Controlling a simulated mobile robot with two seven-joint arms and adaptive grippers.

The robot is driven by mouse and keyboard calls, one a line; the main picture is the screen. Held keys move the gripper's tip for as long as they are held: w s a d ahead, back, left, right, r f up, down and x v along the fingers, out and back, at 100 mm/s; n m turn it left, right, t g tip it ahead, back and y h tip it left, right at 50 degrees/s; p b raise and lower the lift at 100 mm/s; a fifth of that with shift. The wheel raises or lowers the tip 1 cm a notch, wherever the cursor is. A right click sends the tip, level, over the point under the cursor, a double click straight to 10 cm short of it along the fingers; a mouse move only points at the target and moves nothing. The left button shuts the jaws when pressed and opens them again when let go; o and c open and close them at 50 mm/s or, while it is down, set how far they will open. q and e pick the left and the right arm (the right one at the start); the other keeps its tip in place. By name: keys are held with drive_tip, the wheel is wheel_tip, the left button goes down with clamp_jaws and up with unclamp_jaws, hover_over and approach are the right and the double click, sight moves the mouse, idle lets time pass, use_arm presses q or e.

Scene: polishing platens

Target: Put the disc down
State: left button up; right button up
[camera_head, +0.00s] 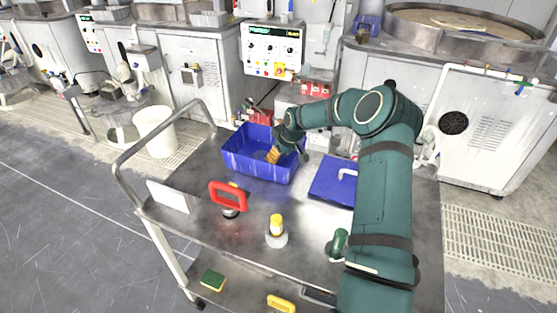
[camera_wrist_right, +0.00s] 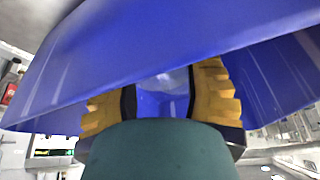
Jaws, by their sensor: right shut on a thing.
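My right gripper (camera_head: 273,156) reaches down into the blue bin (camera_head: 243,165) on the steel cart. Its yellow fingers (camera_wrist_right: 212,95) also show in the wrist view, with the blue walls of the bin (camera_wrist_right: 120,70) close around them. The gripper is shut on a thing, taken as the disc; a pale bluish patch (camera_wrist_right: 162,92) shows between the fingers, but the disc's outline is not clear. I cannot tell whether it touches the bin floor. My left gripper is not in view.
A metal rail (camera_head: 125,170) edges the cart's left. A white bucket (camera_head: 155,132) stands behind.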

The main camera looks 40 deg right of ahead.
drive_tip(key=shift+f, duration=0.9)
drive_tip(key=shift+r, duration=0.1)
drive_tip(key=o, duration=1.2)
drive_tip(key=p+v, duration=0.2)
drive_tip(key=v, duration=1)
